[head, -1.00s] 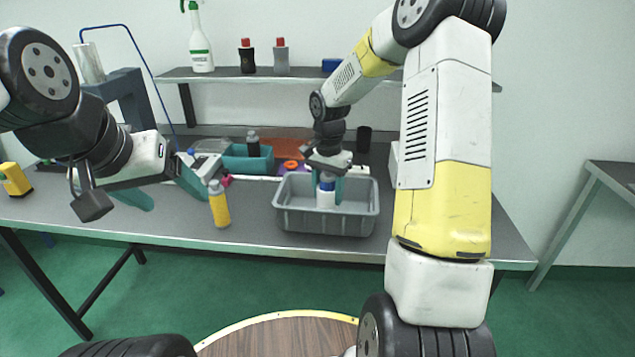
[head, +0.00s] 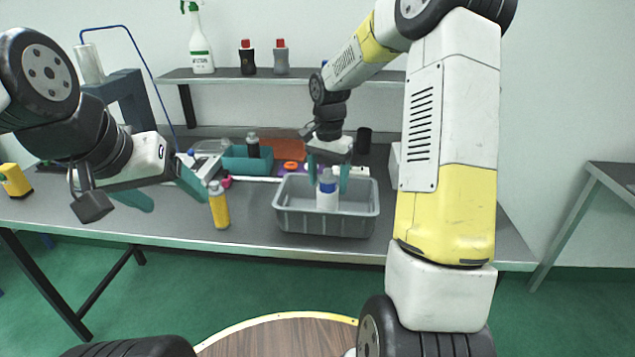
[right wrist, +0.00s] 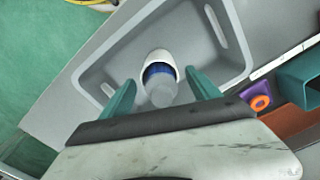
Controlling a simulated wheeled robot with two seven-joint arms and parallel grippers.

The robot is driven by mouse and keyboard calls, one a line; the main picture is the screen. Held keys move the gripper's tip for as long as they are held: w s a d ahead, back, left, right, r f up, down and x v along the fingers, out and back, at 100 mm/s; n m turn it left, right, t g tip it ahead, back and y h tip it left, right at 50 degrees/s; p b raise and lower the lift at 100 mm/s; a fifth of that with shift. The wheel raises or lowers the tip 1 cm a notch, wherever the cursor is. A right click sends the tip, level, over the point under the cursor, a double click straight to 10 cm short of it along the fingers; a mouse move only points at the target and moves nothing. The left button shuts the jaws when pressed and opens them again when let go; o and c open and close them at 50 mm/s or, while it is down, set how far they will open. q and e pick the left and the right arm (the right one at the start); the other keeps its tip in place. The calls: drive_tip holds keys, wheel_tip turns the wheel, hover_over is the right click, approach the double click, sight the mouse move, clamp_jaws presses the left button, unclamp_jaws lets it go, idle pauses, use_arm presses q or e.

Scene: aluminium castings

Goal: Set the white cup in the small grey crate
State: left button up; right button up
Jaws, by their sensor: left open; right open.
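The white cup (head: 327,201) stands upright inside the small grey crate (head: 325,222). A blue band and a pale grey top show above its white lower part; in the right wrist view the white rim (right wrist: 158,55) surrounds the blue and grey part. I cannot tell whether that part is separate. My right gripper (head: 328,183) is open above the crate, its teal fingers on either side of the cup's top. The fingers also show apart in the right wrist view (right wrist: 161,92). My left gripper (head: 176,195) is open and empty, left of the crate.
A yellow bottle (head: 219,206) stands between my left gripper and the crate. Behind are a teal bin (head: 247,161) with a dark bottle, an orange ring (head: 291,165) and a black cylinder (head: 364,140). A shelf (head: 280,76) crosses the back. The table's front edge is close to the crate.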

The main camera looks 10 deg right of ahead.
wheel_tip(320, 180, up, 7)
drive_tip(key=shift+r, duration=0.2)
drive_tip(key=s+r+n+t, duration=0.35)
drive_tip(key=s+r, duration=0.55)
drive_tip(key=s, duration=0.3)
drive_tip(key=s+a+n+t+y, duration=0.1)
drive_tip(key=s+n, duration=0.4)
drive_tip(key=s, duration=0.8)
drive_tip(key=shift+a+t+y, duration=0.4)
drive_tip(key=shift+t+y, duration=0.2)
drive_tip(key=shift+t, duration=0.25)
